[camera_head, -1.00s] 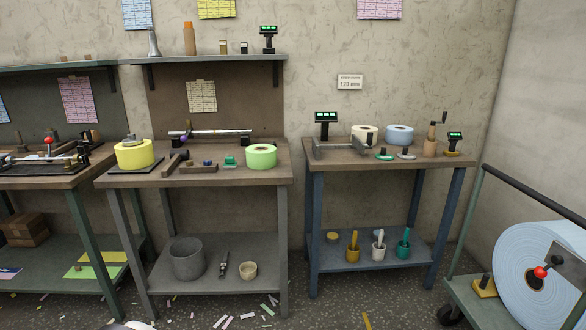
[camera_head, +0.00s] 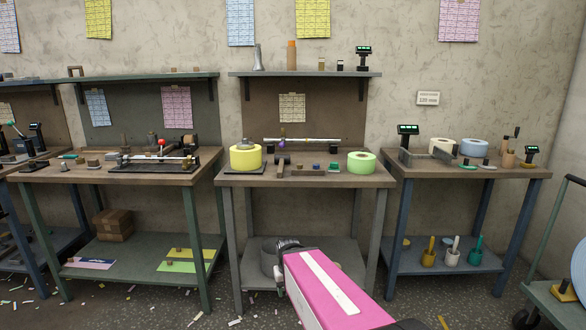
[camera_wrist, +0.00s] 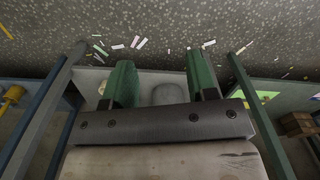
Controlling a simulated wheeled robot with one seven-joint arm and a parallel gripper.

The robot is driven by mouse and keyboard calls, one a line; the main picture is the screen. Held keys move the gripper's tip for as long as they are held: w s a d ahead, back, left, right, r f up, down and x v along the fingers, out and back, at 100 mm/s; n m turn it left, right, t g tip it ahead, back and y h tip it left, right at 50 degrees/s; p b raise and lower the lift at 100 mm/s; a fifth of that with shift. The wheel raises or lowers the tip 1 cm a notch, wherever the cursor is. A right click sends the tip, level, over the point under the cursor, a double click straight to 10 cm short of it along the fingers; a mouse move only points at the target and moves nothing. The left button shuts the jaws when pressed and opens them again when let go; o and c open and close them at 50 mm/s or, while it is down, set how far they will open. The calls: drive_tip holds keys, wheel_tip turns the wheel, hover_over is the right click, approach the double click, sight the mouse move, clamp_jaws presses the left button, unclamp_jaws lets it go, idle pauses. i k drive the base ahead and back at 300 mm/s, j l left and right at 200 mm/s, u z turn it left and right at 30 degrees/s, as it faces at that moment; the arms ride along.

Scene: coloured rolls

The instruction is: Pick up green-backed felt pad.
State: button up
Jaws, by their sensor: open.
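A small green piece (camera_head: 334,167) lies on the middle workbench (camera_head: 300,178), left of the pale green roll (camera_head: 361,162). It may be the green-backed felt pad, but it is too small to tell. My gripper (camera_head: 288,244) shows at the end of my pink arm link, low in front of the middle workbench. In the wrist view my gripper (camera_wrist: 161,75) has its two green fingers wide apart with nothing held between them. The green piece is not recognisable in the wrist view.
A yellow roll (camera_head: 245,158) stands at the middle bench's left. The right bench (camera_head: 480,172) carries a cream roll (camera_head: 441,146) and a blue roll (camera_head: 473,147). The left bench (camera_head: 110,178) holds tools. A grey bucket (camera_head: 268,258) stands on the middle bench's lower shelf. Paper scraps litter the floor.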

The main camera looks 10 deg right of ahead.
sight(335, 167)
drive_tip(key=k+z, duration=0.2)
drive_tip(key=z, duration=0.5)
